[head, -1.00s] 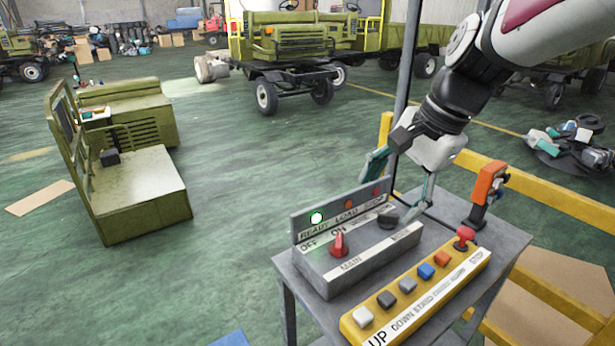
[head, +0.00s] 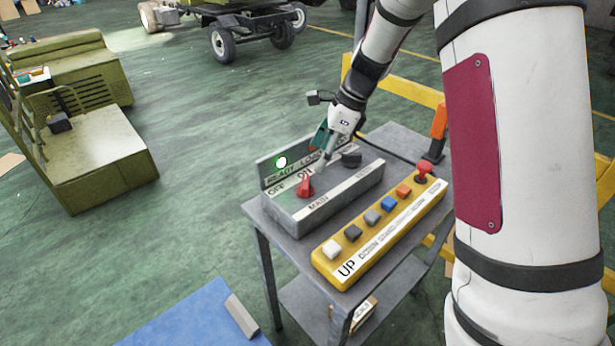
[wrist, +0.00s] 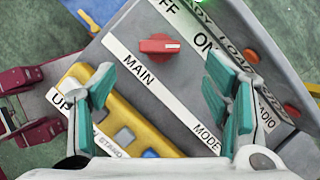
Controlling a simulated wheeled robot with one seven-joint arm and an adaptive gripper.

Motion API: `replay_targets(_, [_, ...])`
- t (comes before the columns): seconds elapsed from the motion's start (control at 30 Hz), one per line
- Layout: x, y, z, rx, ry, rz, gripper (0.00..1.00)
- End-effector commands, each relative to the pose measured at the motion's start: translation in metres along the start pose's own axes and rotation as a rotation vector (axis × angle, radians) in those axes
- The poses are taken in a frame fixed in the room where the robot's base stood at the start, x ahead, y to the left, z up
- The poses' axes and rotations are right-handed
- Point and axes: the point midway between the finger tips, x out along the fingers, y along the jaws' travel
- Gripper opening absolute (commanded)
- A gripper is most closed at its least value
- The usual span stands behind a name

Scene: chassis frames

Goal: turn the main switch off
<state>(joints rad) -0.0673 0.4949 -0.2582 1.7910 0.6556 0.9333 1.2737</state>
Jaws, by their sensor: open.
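The main switch is a red knob (head: 305,185) on a grey control box (head: 330,205), labelled MAIN, with OFF and ON above it. In the wrist view the red knob (wrist: 158,45) lies with its light-marked end towards ON. My gripper (head: 322,162) is over the box, just behind and right of the red knob. In the wrist view my gripper (wrist: 160,80) is open and empty, its teal fingers wide apart. The red knob shows between and beyond the fingertips, apart from them.
A black MODE knob (head: 351,158) sits right of the main switch. A green READY lamp (head: 281,162) is lit. In front is a yellow button panel (head: 385,235) with a red STOP button (head: 424,170). An orange device (head: 438,125) stands at the cart's right.

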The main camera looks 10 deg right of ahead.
Motion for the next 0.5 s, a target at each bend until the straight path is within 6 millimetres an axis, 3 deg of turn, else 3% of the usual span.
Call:
replay_targets(0.2, [0.044,0.002,0.0,0.001,0.001,0.004,0.7])
replay_targets(0.5, [0.082,0.001,0.0,0.0,0.001,0.001,0.7])
